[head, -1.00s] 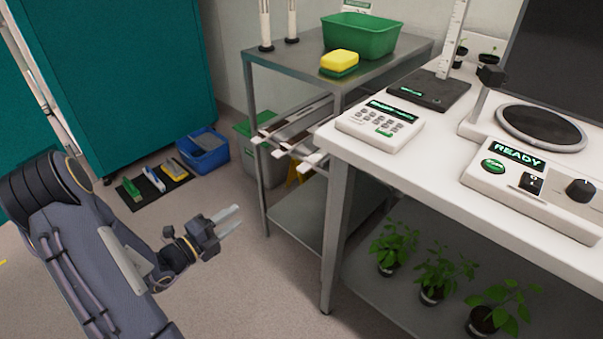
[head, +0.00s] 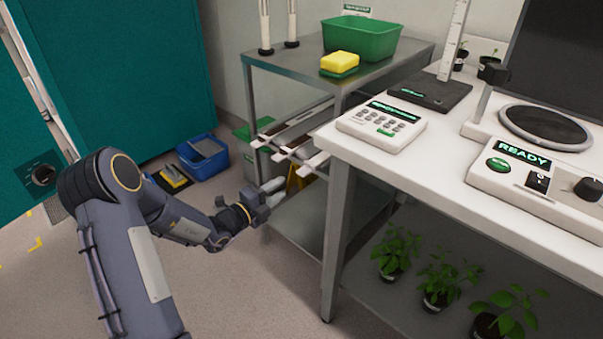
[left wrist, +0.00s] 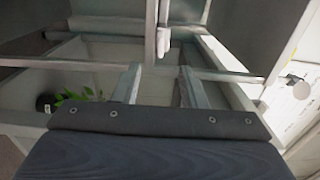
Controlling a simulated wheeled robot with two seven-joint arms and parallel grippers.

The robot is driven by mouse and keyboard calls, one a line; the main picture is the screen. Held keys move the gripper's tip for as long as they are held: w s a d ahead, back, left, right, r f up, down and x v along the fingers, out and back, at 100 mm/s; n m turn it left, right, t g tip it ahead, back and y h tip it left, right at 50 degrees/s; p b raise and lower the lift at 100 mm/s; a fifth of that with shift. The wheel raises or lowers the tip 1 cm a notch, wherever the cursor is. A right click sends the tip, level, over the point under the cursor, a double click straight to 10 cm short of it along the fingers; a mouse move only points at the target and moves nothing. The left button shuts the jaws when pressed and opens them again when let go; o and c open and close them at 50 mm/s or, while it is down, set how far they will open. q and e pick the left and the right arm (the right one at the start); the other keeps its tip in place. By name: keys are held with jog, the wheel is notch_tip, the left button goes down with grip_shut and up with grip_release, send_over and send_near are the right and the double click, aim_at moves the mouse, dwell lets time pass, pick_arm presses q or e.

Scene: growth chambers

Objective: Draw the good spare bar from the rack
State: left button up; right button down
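The rack holds several bars under the steel cart's top. Their pale ends stick out toward me: a left bar end (head: 258,143), a middle bar end (head: 280,156) and a right bar end (head: 315,161). I cannot tell which bar is the good spare. My left gripper (head: 277,190) is just below and in front of these ends, empty. In the left wrist view its two fingers (left wrist: 159,78) stand apart. A bar with a white end (left wrist: 163,40) lies ahead, roughly in line with the gap between them, not touching. My right gripper is not in view.
A white bench (head: 345,150) with a keypad device (head: 382,126) stands close on the right. The cart (head: 290,68) carries a green tub (head: 362,38) and a sponge (head: 340,63). A blue bin (head: 203,155) is on the floor behind my left arm.

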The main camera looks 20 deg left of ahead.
aim_at(299, 175)
pick_arm(q)
jog(key=x, duration=1)
jog(key=shift+w, duration=0.1)
jog(key=shift+p, duration=0.4)
jog(key=shift+c, duration=0.2)
grip_shut()
jog(key=shift+r, duration=0.1)
